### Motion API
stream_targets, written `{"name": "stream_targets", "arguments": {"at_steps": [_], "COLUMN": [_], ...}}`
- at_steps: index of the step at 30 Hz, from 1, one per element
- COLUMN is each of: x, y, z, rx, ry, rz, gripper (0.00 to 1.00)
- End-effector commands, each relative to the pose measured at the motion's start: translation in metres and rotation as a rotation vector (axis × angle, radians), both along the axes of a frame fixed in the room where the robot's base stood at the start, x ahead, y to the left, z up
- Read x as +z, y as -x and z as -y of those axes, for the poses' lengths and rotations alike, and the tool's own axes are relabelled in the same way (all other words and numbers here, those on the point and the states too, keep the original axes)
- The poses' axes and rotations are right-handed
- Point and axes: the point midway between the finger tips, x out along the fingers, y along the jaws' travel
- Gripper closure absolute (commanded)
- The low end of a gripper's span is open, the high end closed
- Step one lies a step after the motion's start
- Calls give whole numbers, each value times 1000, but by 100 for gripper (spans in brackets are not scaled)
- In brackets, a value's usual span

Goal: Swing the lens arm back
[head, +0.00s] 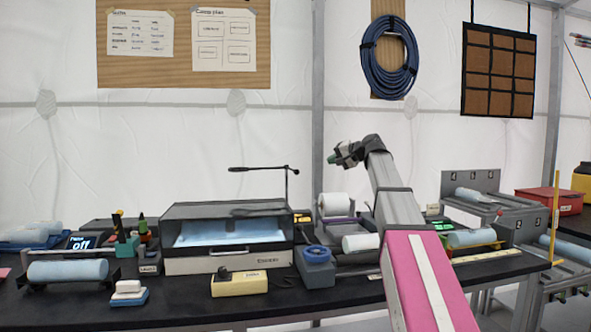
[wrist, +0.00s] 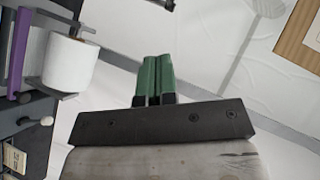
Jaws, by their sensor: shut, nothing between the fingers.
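The lens arm (head: 262,168) is a thin black bar on an upright post at the right rear of the grey light box (head: 228,263). It reaches left above the box's lid, with a small dark head at its left end. My gripper (head: 338,158) is raised to the right of the lens arm's post, apart from it, above the white roll. Its green fingers (wrist: 155,78) are together and empty in the wrist view.
A white roll (head: 334,204) sits in a holder below my gripper; it also shows in the wrist view (wrist: 70,64). A blue-wheeled grey device (head: 316,268) and a yellow block (head: 239,284) stand on the black table (head: 190,309). The air around the lens arm looks clear.

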Motion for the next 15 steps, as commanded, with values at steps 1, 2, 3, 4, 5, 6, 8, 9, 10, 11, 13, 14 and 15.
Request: {"name": "stream_targets", "arguments": {"at_steps": [1,2,3,4,5,6,8,9,10,11,13,14,15], "x": [5,7,9,10,10,11,10,9,9,8,4,3,0], "y": [4,6,8,10,11,11,11,9,7,5,0,-3,-7], "z": [9,12,16,18,19,19,18,16,14,11,2,-2,-7], "rx": [13,21,29,32,37,41,44,45,45,45,45,45,45], "ry": [-18,-27,-36,-41,-44,-48,-50,-50,-50,-50,-49,-49,-49], "rz": [-24,-35,-49,-56,-61,-67,-71,-71,-71,-71,-71,-71,-71], "gripper": [100,100,100,100,100,100,100,100,100,100,100,100,100]}}
